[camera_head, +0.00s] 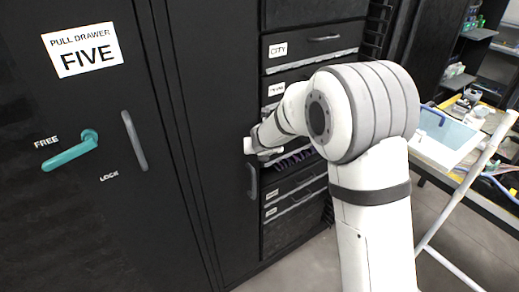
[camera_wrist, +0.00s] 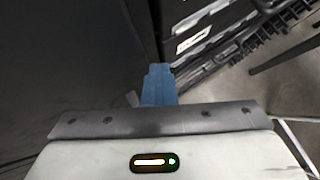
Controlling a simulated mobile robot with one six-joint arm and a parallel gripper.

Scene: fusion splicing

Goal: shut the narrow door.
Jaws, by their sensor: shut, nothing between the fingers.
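The narrow door (camera_head: 212,90) is a tall dark panel between the wide door and the drawer stack in the head view. A grey upright handle (camera_head: 252,180) is near its right edge. In the wrist view the door (camera_wrist: 70,60) is a dark surface filling the left, its edge running beside the fingers. My gripper (camera_head: 258,147) is at the door's right edge, just above the handle. Its blue fingers (camera_wrist: 158,85) are together and empty. I cannot tell whether they touch the door, or how far it stands from its frame.
The wide door (camera_head: 100,220) at left has a teal handle (camera_head: 70,151) and a grey bar handle (camera_head: 134,140). Labelled drawers (camera_head: 315,42) are right of the narrow door, partly hidden by my arm. A workbench (camera_head: 440,150) and a pale slanted rail (camera_head: 462,185) stand farther right.

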